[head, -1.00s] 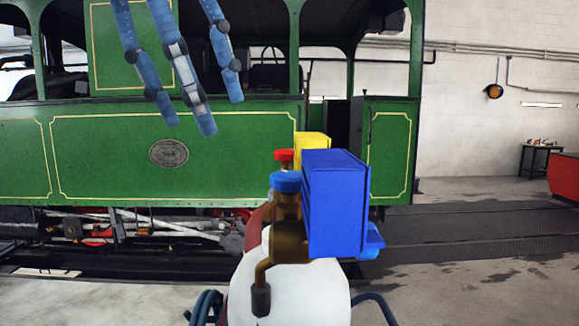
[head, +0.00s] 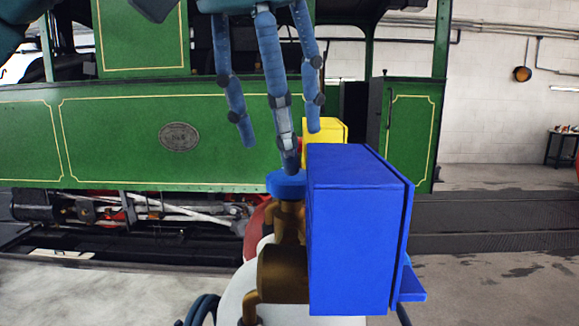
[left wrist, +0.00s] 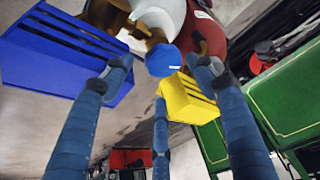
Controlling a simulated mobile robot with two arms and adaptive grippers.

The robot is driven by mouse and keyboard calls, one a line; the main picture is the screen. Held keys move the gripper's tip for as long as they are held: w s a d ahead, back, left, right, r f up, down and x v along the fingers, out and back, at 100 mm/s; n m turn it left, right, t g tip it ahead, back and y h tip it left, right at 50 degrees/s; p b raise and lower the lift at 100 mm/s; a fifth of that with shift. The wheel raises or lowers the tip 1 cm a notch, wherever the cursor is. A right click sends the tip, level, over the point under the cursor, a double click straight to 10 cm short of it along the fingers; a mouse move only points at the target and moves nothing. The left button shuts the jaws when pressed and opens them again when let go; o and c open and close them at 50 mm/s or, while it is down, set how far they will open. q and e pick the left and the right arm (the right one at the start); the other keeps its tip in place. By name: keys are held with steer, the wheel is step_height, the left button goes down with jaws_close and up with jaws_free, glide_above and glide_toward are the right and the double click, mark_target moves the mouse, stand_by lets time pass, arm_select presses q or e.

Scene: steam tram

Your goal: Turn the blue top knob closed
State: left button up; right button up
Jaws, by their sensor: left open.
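The blue top knob (head: 286,184) sits on a brass valve body (head: 284,272), just left of the blue box (head: 350,235). My left gripper (head: 278,145) comes down from above with its fingers spread. One fingertip overlaps the knob's top edge in the head view; I cannot tell whether it touches. In the left wrist view the round blue knob (left wrist: 163,60) lies between the open fingers of the left gripper (left wrist: 160,78), with nothing gripped. The red knob seen earlier is now hidden in the head view. My right gripper is not in view.
The blue box stands close to the right of the knob. A yellow box (head: 325,130) is behind it, also in the left wrist view (left wrist: 188,99). A white rounded tank (head: 236,298) is below. The green tram (head: 215,135) stands behind. Open floor lies at right.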

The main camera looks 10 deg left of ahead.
mark_target(286, 177)
arm_select(q)
steer(key=x, duration=0.4)
steer(key=shift+w+a, duration=0.15)
steer(key=shift+w, duration=0.2)
steer(key=shift+w+x, duration=0.2)
steer(key=shift+x, duration=0.85)
steer(key=shift+s, duration=0.1)
steer(key=c, duration=0.9)
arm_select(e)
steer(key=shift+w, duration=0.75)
